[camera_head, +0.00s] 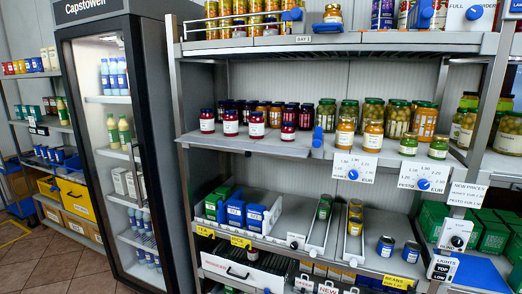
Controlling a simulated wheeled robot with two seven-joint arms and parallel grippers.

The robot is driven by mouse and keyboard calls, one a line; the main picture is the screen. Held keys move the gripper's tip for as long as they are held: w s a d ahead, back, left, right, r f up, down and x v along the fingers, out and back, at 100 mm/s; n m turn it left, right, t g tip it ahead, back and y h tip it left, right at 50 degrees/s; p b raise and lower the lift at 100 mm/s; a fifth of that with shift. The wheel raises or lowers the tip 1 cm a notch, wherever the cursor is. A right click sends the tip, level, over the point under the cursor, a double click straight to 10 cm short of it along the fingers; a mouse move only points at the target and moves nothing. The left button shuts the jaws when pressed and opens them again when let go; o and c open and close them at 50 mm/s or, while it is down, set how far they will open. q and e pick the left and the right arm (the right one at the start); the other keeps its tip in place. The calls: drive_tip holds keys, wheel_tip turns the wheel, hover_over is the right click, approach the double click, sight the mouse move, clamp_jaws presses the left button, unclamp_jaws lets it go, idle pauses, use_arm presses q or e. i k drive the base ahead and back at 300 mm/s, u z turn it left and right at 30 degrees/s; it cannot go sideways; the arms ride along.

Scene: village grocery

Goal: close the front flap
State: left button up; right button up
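No part that I can clearly identify as the front flap shows in the head view. Neither of my grippers is in view.
A glass-door fridge (118,150) stands left of the shelf unit. Jars (257,124) and tea boxes (236,212) fill the shelves. A price board with a blue dial (353,167) hangs from the middle shelf's edge. Tiled floor (62,268) is clear at the lower left.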

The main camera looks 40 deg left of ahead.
sight(289, 152)
drive_tip(key=z, duration=0.85)
drive_tip(key=i, duration=0.35)
drive_tip(key=u, duration=2.55)
